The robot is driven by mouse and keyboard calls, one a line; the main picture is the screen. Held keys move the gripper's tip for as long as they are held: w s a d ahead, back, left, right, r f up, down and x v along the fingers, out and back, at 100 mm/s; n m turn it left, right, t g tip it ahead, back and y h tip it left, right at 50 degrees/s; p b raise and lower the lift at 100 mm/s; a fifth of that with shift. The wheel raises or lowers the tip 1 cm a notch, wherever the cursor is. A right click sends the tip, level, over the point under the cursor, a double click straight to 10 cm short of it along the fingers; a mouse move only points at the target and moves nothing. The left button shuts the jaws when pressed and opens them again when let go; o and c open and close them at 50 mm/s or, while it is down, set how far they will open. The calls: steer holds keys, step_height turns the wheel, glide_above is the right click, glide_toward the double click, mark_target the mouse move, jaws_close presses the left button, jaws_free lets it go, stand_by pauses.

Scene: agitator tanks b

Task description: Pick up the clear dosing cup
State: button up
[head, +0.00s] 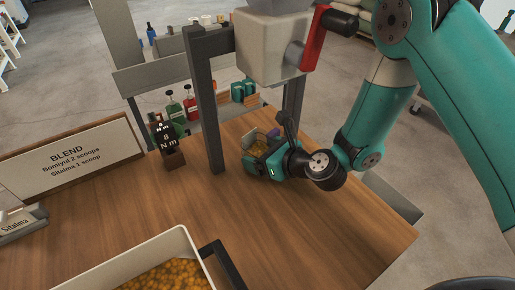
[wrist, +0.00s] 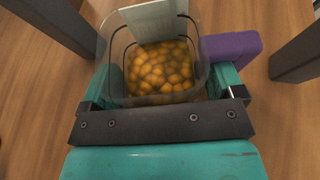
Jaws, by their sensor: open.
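The clear dosing cup (wrist: 193,42) shows in the wrist view, filled with orange-yellow round pieces (wrist: 158,68). It stands upright on the wooden table. My gripper (wrist: 163,85) is open, with one teal finger on each side of the cup; I cannot tell whether the fingers touch it. In the head view the cup (head: 258,146) is partly hidden behind my gripper (head: 262,160), under the grey dispenser on its dark frame. A purple piece (wrist: 232,47) sits just right of the cup.
The dark frame posts (head: 202,100) stand close on both sides of my gripper. A white bin (head: 125,270) of orange pieces is at the front left. A BLEND sign (head: 75,160) and a small dark block (head: 170,150) stand left. Bottles (head: 176,108) stand behind. The table's front middle is clear.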

steer(key=c, duration=1)
steer(key=shift+o, duration=0.2)
steer(key=shift+r, duration=0.25)
